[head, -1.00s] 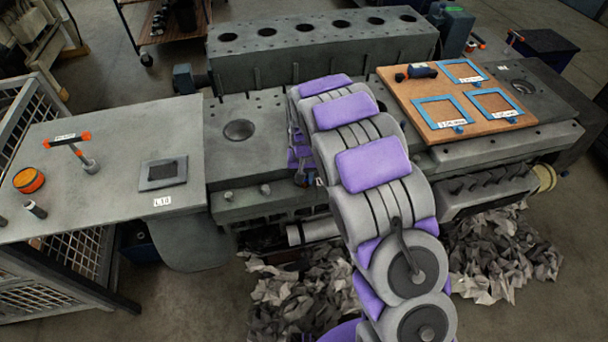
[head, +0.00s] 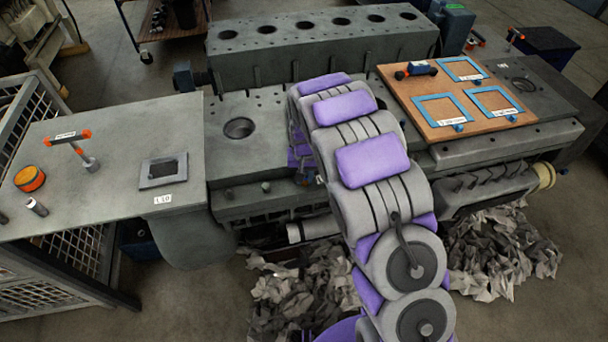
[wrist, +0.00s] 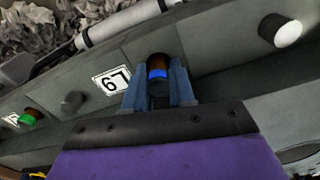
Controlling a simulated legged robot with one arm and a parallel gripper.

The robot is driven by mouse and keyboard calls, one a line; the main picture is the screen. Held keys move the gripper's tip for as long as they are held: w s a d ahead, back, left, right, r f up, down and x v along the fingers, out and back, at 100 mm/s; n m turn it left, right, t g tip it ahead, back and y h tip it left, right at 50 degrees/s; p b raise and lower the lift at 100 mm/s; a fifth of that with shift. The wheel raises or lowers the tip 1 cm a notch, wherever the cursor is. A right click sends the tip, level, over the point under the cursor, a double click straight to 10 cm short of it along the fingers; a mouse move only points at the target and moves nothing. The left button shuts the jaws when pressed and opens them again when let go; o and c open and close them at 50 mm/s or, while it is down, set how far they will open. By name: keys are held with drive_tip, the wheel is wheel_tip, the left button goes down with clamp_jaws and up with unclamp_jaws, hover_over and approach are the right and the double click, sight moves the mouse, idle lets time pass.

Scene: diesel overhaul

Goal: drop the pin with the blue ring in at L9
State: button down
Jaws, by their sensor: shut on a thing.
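In the wrist view my gripper (wrist: 159,94) has its blue-grey fingers shut on the pin with the blue ring (wrist: 157,73). The pin is dark with a brownish end, and the bright blue band shows between the fingertips. The L9 label (wrist: 112,81), upside down in this view, is on the grey block just left of the fingers. I cannot tell whether the pin's far end is in a hole or above it, as the pin and fingers cover that spot. In the head view my arm hides most of the gripper and the pin.
A green-ringed pin (wrist: 28,117) and a plain dark pin (wrist: 72,102) stand left of the gripper; a white-ended pin (wrist: 287,33) is at right. In the head view, the board with blue frames (head: 440,130) lies right and a grey table (head: 110,150) left.

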drive_tip(key=shift+c, duration=2.4)
unclamp_jaws()
drive_tip(key=shift+r, duration=0.1)
drive_tip(key=shift+r+p, duration=1.2)
drive_tip(key=shift+r, duration=2.1)
drive_tip(key=shift+r, duration=0.1)
